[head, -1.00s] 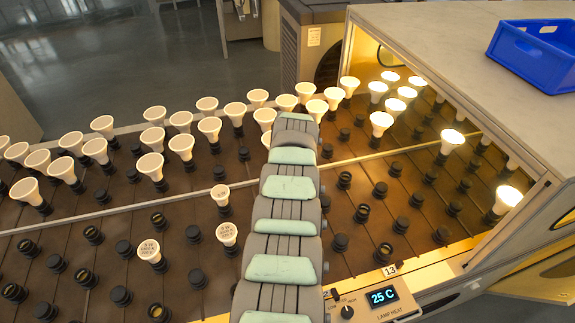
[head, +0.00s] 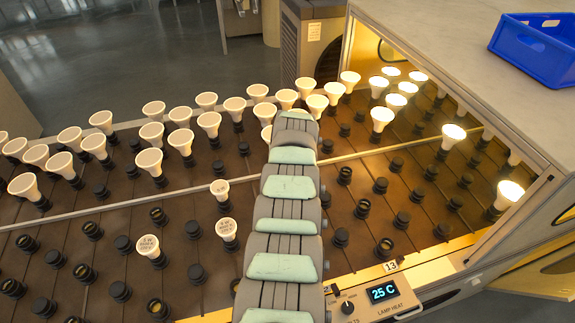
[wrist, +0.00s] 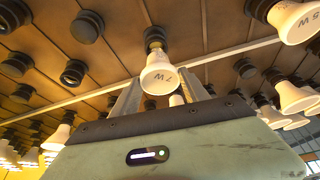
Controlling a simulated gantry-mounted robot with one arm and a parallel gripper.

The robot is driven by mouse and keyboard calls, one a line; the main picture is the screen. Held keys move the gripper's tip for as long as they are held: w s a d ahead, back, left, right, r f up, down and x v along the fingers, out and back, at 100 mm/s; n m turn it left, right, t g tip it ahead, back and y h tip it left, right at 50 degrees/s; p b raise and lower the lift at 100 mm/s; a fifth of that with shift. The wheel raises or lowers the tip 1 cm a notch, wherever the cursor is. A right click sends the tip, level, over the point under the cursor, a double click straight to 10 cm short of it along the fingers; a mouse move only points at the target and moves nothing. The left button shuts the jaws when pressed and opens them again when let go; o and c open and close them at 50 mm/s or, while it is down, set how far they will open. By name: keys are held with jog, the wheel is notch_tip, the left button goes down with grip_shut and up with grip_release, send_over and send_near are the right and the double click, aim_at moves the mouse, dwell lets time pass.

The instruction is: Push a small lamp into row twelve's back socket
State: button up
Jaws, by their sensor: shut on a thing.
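In the wrist view a small white lamp (wrist: 160,76) marked "7 W" is between the fingers of my gripper (wrist: 160,95), which is shut on it. Its narrow end is at a dark socket (wrist: 155,40); I cannot tell whether it is fully seated. In the head view my arm covers the gripper and the held lamp. A plate marked 13 (head: 390,266) is on the front edge. A plate left of it is partly covered by my arm, with only a "2" showing.
Several white lamps stand in sockets at left, including one small lamp (head: 227,229). Lit lamps (head: 382,117) stand under the hood at right. Empty sockets (head: 341,237) lie right of my arm. A control box (head: 383,296) reads 25 C. A blue bin (head: 535,45) sits on the hood.

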jog(key=shift+f+b, duration=1.1)
jog(key=shift+f, duration=0.2)
jog(key=o, duration=1.5)
jog(key=shift+c, duration=0.2)
jog(key=shift+r, duration=0.1)
jog(key=p+v, duration=0.1)
jog(key=p, duration=0.1)
jog(key=shift+a+r+p, duration=0.15)
jog(key=shift+r+p, duration=0.15)
jog(key=shift+p, duration=0.05)
jog(key=p+v, duration=0.2)
jog(key=p, duration=0.1)
jog(key=p+v, duration=0.2)
jog(key=v, duration=0.5)
jog(key=shift+s+d, duration=0.2)
jog(key=shift+d, duration=0.05)
